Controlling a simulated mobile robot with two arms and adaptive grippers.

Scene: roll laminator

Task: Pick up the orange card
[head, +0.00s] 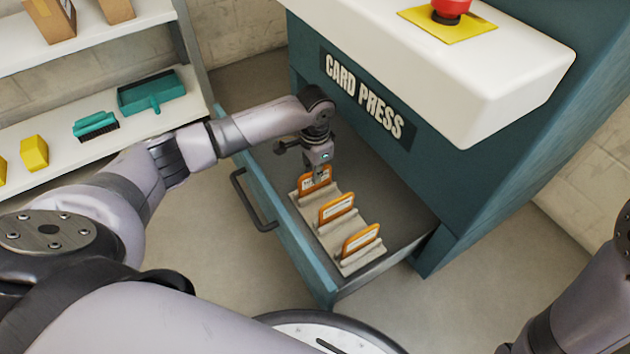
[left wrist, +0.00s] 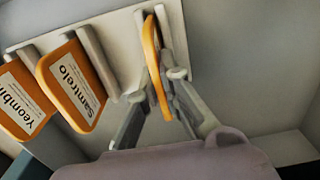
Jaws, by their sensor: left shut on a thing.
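Three orange cards with white labels stand in a grey holder (head: 327,237) inside the open drawer (head: 385,195). My left gripper (head: 319,175) is shut on the farthest orange card (head: 314,181), which stands at the holder's far end. In the left wrist view this card (left wrist: 152,62) shows edge-on between the two fingers (left wrist: 158,90). The middle card (head: 337,208), labelled "Samirelo" in the left wrist view (left wrist: 75,85), and the nearest card (head: 360,240), partly read as "Yeombi" (left wrist: 22,100), stand apart from the gripper. My right gripper is out of view.
The teal card press (head: 400,100) rises behind the drawer, with a red button (head: 451,8) on its white top. The drawer's dark handle (head: 250,200) faces left. Shelves at left hold a teal dustpan (head: 152,92), a brush (head: 96,125) and yellow blocks (head: 34,153).

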